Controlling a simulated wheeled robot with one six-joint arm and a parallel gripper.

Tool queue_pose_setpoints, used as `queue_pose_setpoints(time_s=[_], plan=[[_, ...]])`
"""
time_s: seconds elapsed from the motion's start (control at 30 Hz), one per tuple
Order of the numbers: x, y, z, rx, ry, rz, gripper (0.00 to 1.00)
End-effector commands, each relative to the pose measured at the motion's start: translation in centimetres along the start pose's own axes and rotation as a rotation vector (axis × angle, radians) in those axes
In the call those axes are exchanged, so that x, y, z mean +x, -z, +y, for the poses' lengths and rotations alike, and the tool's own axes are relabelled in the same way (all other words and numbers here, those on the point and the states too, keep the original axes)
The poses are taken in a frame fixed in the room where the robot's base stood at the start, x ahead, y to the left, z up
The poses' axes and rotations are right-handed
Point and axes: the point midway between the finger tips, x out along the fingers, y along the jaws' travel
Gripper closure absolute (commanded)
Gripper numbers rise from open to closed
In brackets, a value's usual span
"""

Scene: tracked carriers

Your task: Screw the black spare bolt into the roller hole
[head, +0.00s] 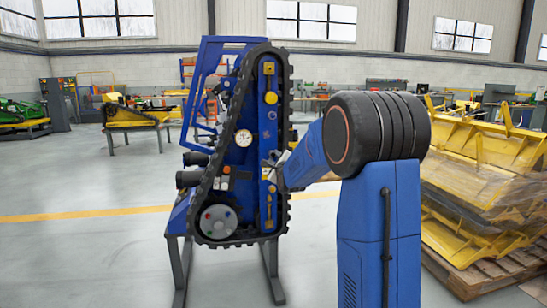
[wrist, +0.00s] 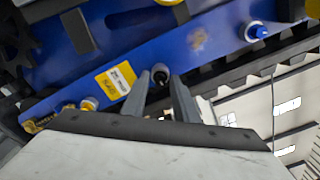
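The black spare bolt (wrist: 160,73) sits in a pale collar on the carrier's blue side plate (wrist: 130,50) in the wrist view. My gripper (wrist: 160,78) is open, with one finger on each side of the bolt and a small gap showing. In the head view my gripper (head: 275,167) is at the right part of the upright carrier (head: 243,155), and the bolt is hidden or too small to tell there. The grey roller (head: 216,222) is low on the carrier and bears small coloured bolt heads. Its hole cannot be made out clearly.
A blue bolt (wrist: 258,31) and a yellowish bolt (wrist: 88,103) sit on the same plate, with a yellow label (wrist: 116,82) between. The black track (head: 285,110) runs around the carrier. A round gauge (head: 243,138) is above the roller. Yellow parts on pallets (head: 490,170) stand right.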

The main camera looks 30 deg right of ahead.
Motion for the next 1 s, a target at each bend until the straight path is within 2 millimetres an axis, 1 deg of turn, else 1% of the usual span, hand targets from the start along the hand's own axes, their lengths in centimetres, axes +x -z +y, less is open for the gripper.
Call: queue_pose_setpoints(time_s=[0.3,0.43,0.67,1.0], plan=[[0.00,-0.01,-0.01,-0.321,0.000,0.000,0.73],[0.00,-0.01,-0.01,-0.424,0.000,0.000,0.73],[0.00,-0.01,0.00,-0.508,0.000,0.000,0.73],[0.00,0.00,-0.01,-0.844,0.000,0.000,0.73]])
